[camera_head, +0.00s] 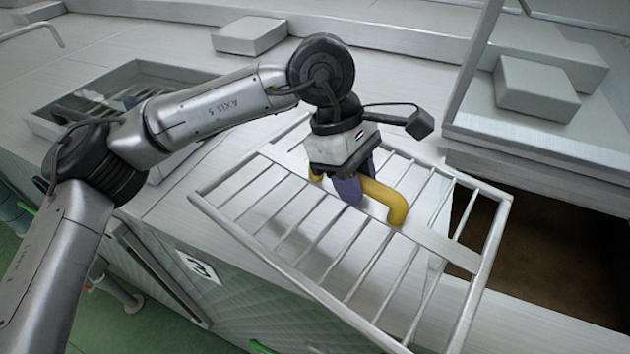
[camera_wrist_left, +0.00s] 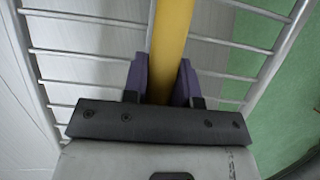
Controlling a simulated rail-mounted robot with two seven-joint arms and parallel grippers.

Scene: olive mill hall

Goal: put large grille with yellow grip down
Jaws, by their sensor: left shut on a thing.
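The large grille (camera_head: 302,230) is a rectangular metal frame with several parallel bars and a central plate carrying a yellow grip (camera_head: 385,201). My left gripper (camera_head: 350,186) is above the grille's middle, with its purple fingers shut on the yellow grip. In the left wrist view the yellow grip (camera_wrist_left: 171,45) runs between the two purple fingers of the left gripper (camera_wrist_left: 162,82), and grille bars (camera_wrist_left: 85,54) show on both sides. The grille is over the counter's front part, tilted in the picture. I cannot tell whether it touches the counter. My right gripper is not in view.
A dark rectangular opening (camera_head: 560,255) lies in the counter at right. A metal tray (camera_head: 130,85) with small items stands at back left. Green floor (camera_head: 150,325) shows below the counter's front edge.

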